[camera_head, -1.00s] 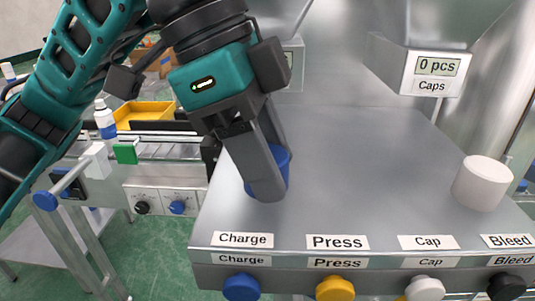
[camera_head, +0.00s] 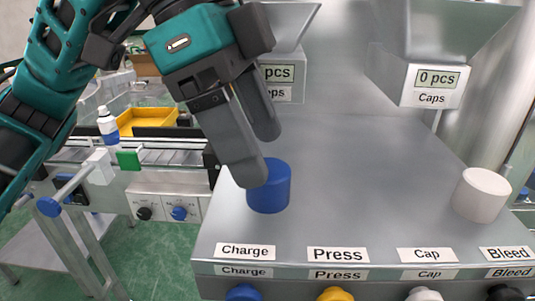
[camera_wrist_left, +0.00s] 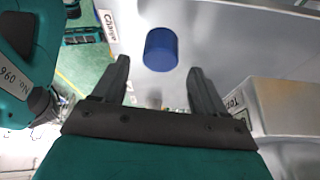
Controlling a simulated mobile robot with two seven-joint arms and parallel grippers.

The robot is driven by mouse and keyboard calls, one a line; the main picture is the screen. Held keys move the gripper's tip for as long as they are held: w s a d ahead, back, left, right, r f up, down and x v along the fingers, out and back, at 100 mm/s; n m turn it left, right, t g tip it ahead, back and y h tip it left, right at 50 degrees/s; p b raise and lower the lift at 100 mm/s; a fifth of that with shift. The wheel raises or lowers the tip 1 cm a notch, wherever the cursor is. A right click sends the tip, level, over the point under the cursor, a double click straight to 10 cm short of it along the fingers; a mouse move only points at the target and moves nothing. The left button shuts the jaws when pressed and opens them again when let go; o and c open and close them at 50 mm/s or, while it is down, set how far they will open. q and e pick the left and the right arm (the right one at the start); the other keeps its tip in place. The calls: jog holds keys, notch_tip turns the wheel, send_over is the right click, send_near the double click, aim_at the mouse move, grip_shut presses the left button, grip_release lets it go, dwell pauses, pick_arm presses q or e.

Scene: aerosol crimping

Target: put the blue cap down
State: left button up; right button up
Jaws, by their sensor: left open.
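The blue cap (camera_head: 269,188) stands upright on the grey metal worktop (camera_head: 350,170), behind the "Charge" label. My right gripper is in neither view.
A white cap (camera_head: 482,194) stands at the worktop's right. Two hoppers with counters rise at the back, the right one (camera_head: 432,85) reading "0 pcs". Colored knobs line the front edge. A conveyor, a white bottle (camera_head: 107,124) and a yellow tray (camera_head: 148,118) are at the left. The middle worktop is clear.

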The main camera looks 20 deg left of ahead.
pick_arm(q)
jog(key=p+v, duration=0.1)
jog(key=v, duration=0.7)
